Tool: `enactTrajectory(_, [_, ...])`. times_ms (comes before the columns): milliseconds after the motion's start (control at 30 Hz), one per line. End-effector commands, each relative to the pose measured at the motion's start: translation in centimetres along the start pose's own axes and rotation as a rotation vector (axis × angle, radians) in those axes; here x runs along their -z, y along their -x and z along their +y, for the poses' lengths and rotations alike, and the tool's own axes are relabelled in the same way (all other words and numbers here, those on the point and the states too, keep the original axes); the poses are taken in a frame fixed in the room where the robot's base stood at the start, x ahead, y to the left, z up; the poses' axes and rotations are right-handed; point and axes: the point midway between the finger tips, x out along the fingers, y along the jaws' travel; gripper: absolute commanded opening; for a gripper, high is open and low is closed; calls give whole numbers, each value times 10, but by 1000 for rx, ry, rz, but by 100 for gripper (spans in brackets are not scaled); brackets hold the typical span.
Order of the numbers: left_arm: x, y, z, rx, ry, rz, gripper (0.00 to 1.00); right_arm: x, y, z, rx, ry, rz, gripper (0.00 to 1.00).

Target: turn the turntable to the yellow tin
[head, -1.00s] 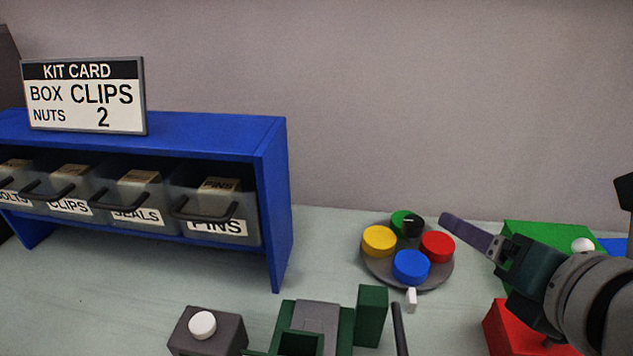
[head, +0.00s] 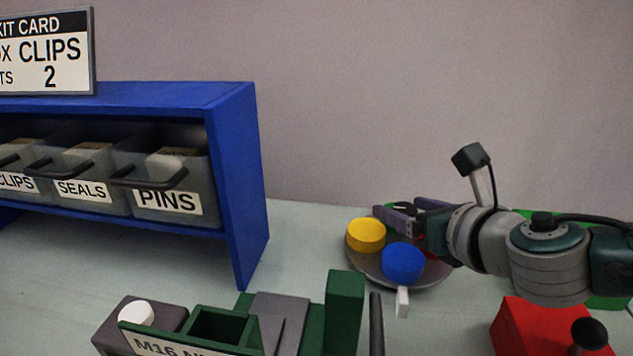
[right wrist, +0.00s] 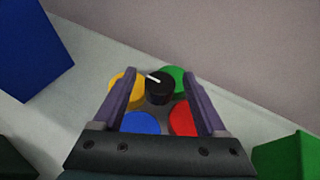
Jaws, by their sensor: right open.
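The round grey turntable (head: 435,279) stands on the table, carrying yellow (head: 366,235), blue (head: 403,262), red (right wrist: 184,120) and green (right wrist: 172,78) tins. A white tab (head: 402,302) stands at its front, nearest the blue tin. A black knob (right wrist: 159,90) with a white line sits at the back of the ring, between yellow and green. My right gripper (head: 399,207) is open over the turntable; its fingers appear either side of the knob in the right wrist view (right wrist: 161,80). Contact cannot be told. The right gripper hides much of red and green in the head view. My left gripper is out of view.
A blue shelf (head: 232,185) with labelled bins stands at the left, a kit card (head: 50,55) on top. A green fixture (head: 345,310) and grey block with a white knob (head: 136,313) are in front. A red box (head: 530,325) is at right.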

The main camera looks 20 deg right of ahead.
Motion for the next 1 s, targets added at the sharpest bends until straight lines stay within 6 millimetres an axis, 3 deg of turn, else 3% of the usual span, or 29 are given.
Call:
enactTrajectory(367, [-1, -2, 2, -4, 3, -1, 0, 0, -6, 0, 0, -1, 0, 73])
enactTrajectory(1000, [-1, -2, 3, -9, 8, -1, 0, 0, -6, 0, 1, -1, 0, 1])
